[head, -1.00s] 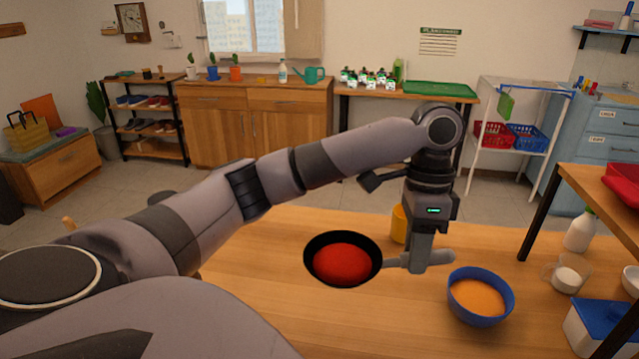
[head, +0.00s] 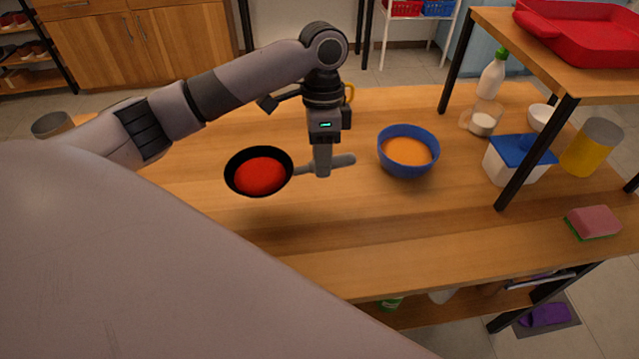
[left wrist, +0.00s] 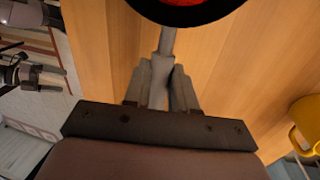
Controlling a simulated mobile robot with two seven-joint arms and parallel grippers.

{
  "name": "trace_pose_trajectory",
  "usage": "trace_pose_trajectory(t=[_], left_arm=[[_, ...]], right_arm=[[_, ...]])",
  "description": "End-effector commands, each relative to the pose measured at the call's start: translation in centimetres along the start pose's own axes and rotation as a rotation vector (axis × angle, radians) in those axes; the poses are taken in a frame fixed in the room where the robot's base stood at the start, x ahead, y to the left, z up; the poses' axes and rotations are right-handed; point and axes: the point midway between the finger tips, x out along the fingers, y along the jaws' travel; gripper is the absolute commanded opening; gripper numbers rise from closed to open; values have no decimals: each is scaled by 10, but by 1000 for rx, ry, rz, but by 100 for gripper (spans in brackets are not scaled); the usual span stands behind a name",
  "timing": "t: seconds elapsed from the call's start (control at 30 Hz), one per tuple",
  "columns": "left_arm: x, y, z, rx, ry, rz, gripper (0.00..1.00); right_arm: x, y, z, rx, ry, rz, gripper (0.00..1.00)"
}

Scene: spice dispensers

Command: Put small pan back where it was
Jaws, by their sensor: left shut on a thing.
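A small black pan (head: 231,181) with a red inside (head: 261,176) and a grey handle (head: 344,161) is held over the wooden table. My left gripper (head: 322,172) is shut on the handle. The pan looks roughly level; how far it is above the table I cannot tell. In the left wrist view the handle runs between the fingers (left wrist: 163,88), and part of the pan (left wrist: 172,14) shows at the top edge.
A blue bowl (head: 403,168) of orange contents stands right of the pan. A blue-lidded box (head: 502,163), a glass cup (head: 482,125) and a white bottle (head: 491,78) stand further right, near a raised shelf (head: 490,19) bearing a red tray (head: 585,45). The front table (head: 330,245) is clear.

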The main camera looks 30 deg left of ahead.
Motion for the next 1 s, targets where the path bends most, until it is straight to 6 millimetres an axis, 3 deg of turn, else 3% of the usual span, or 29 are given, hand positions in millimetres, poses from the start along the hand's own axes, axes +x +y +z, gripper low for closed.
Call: trace_pose_trajectory(t=[0.27, 0.53, 0.97, 1.0], left_arm=[[29, -6, 0, -1, -1, 1, 0], [72, -14, -1, -1, 0, 1, 0], [79, -16, -2, 0, 1, 0, 0], [80, -16, -2, 0, 1, 0, 29]], right_arm=[[2, 0, 1, 0, 1, 0, 100], [4, 0, 4, 0, 2, 0, 100], [3, 0, 3, 0, 2, 0, 100], [3, 0, 3, 0, 3, 0, 100]])
